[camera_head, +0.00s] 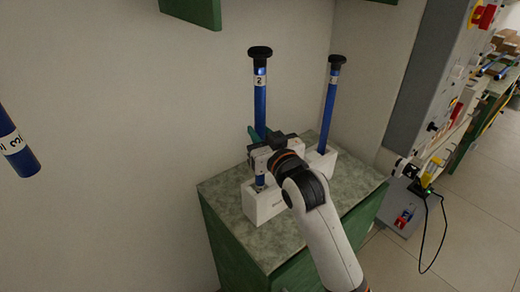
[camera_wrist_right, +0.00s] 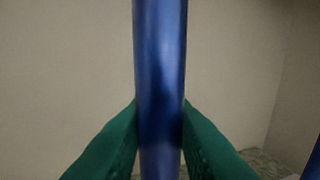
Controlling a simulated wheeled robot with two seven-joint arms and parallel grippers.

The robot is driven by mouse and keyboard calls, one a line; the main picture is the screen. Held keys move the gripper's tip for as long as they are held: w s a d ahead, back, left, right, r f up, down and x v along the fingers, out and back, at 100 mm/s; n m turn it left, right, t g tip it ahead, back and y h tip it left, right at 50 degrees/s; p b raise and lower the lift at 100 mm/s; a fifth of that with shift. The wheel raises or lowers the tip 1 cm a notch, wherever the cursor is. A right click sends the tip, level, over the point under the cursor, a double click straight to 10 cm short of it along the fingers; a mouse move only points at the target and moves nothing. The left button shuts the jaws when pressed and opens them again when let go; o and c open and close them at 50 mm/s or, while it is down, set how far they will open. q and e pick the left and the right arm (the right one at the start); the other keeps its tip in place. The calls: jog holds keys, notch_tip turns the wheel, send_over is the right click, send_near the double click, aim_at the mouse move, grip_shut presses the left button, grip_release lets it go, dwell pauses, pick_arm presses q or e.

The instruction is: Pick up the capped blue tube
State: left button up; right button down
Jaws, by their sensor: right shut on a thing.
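A blue tube (camera_head: 260,100) with a black cap and a white label marked 2 stands upright at a white block (camera_head: 262,205) on the cabinet top. My right gripper (camera_head: 259,137) is shut on this tube at mid-height. In the right wrist view its green fingers (camera_wrist_right: 160,125) press on both sides of the tube (camera_wrist_right: 160,60). The lower end of the tube is partly hidden by the gripper. A second black-capped blue tube (camera_head: 328,105) stands tilted slightly in another white block (camera_head: 323,163) to the right. My left gripper is not in view.
The stone-topped green cabinet (camera_head: 230,228) stands against bare walls. Part of another blue tube (camera_head: 20,155) with a white label shows at the left edge. A grey panel (camera_head: 420,70) and a workbench with coloured items stand at right. The floor (camera_head: 480,220) there is mostly open.

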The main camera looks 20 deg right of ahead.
notch_tip(320, 180, up, 5)
jog(key=shift+s+r, duration=0.1)
jog(key=p, duration=0.8)
send_near(263, 117)
jog(key=s+d, duration=0.2)
jog(key=d, duration=0.1)
jog(key=shift+s+d+p, duration=0.35)
jog(key=shift+s+p, duration=0.25)
jog(key=shift+s, duration=0.3)
jog(key=shift+s+d+p, duration=0.35)
jog(key=shift+s+p, duration=0.3)
jog(key=shift+s, duration=0.25)
jog(key=shift+s+d+p, duration=0.4)
jog(key=shift+s+p, duration=0.2)
jog(key=shift+s, duration=0.3)
